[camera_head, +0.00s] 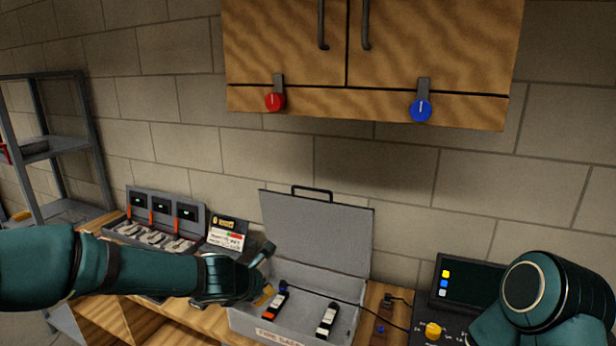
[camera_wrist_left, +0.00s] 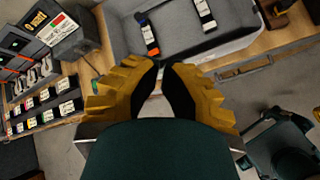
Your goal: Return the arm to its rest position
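My left arm comes in from the left in the head view. Its gripper (camera_head: 262,290) is beside the left side of the open grey case (camera_head: 345,267). In the left wrist view the two yellow fingers with black pads (camera_wrist_left: 162,70) stand a little apart with nothing between them. Two battery-like packs, one black and orange (camera_head: 275,303) and one black and white (camera_head: 327,320), lie in the case. They also show past the fingertips in the wrist view. My right arm (camera_head: 545,290) shows at the lower right; its gripper is out of view.
A charger rack (camera_head: 158,225) and a small labelled box (camera_head: 228,236) stand left of the case on the wooden bench. A dark console (camera_head: 465,280) with a yellow knob is at right. A wooden cabinet (camera_head: 300,50) hangs above. A metal shelf (camera_head: 55,150) stands far left.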

